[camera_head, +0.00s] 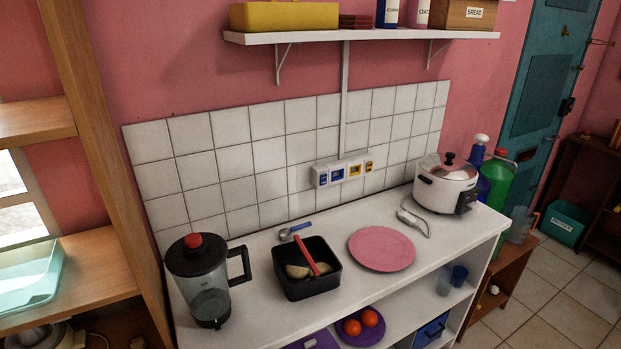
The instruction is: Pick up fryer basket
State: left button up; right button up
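The fryer basket (297,290) looks like a black, square, open container on the white counter (240,330). A red bar, seemingly its handle (305,256), slants across the top. A few pale yellow pieces (298,271) lie inside. The basket stands between the black-lidded jug and the pink plate. Neither of my grippers shows in the head view.
A black-lidded jug (208,285) stands left of the basket and a pink plate (382,248) right of it. A small blue-handled scoop (294,231) lies behind it. A white rice cooker (444,188) stands at the right end. A wall shelf (360,36) hangs above.

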aim_at(307, 252)
jog(key=u, duration=3.6)
jog(key=z, duration=1)
jog(key=k+l+z, duration=0.2)
jog(key=l+z, duration=0.15)
jog(key=z, duration=0.15)
jog(key=k+l+z, duration=0.1)
jog(key=l+z, duration=0.85)
jog(key=k+j, duration=0.05)
jog(key=j, duration=0.05)
